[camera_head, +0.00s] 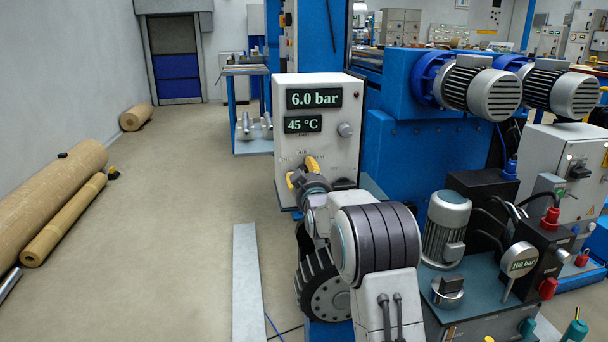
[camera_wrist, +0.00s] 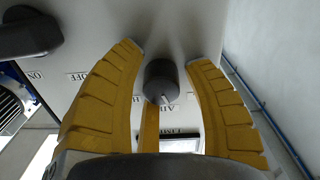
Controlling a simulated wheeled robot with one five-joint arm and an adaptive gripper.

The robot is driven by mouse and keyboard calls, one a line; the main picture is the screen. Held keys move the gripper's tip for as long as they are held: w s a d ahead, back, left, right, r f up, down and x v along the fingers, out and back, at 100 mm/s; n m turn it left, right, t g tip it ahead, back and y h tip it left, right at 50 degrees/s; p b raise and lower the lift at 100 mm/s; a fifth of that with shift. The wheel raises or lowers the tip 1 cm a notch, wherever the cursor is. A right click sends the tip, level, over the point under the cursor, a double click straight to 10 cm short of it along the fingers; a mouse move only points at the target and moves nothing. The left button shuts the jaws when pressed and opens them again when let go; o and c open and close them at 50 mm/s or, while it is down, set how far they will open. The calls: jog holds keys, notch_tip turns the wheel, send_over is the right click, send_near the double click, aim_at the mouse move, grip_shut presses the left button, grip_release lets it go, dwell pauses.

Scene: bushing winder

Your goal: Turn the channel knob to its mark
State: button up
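The control box (camera_head: 350,95) stands ahead, with displays reading 6.0 bar and 45 °C. A gap shows between the knob and each finger. The knob has a pale pointer line toward the lower right of the picture. Printed labels around it are partly hidden by the fingers and hard to read.
A grey knob (camera_head: 345,130) sits higher on the box. A dark handle (camera_wrist: 28,35) is beside the left finger, near a label reading ON. Blue machinery with motors (camera_head: 468,90) stands to the right. The floor (camera_head: 185,200) at left is open, with rolls (camera_head: 60,180) along the wall.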

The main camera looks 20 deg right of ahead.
grip_shut()
dwell(0.5)
jog(key=shift+f+n, duration=0.1)
jog(key=shift+n, duration=2.6)
grip_release()
jog(key=shift+d, duration=0.15)
jog(key=o, duration=0.3)
